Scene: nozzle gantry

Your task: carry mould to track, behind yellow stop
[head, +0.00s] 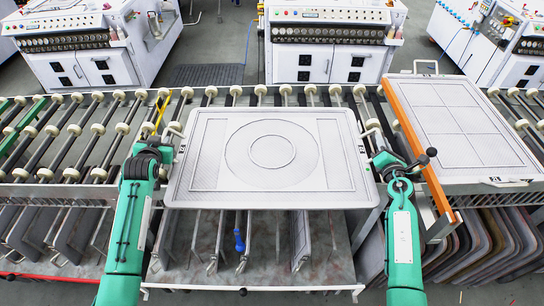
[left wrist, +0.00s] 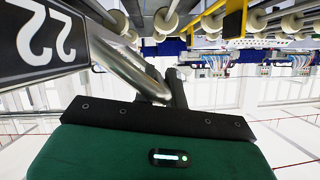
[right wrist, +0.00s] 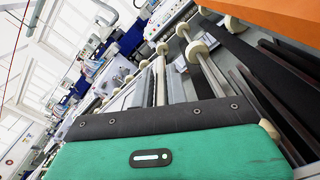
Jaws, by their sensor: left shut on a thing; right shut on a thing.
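The mould (head: 215,195), a grey framed tray with a circular pattern, is level in the middle of the head view. Its far part overlaps the roller track (head: 95,130); I cannot tell whether it touches the rollers. My left gripper (head: 167,137) is shut on its left handle, also seen in the left wrist view (left wrist: 130,65) beside a "22" label. My right gripper (head: 377,150) is shut at its right handle (head: 371,131); the right wrist view does not clearly show that grip. The yellow stop (head: 156,113) stands just left of the mould's far left corner; it also shows in the left wrist view (left wrist: 235,22).
An orange bar (head: 408,138) runs close to my right gripper, beside another panelled mould (head: 465,120) on the right. Below the held mould is a rack with upright plates and a blue-handled item (head: 239,240). White control machines (head: 335,45) stand behind the track. Rollers at left are bare.

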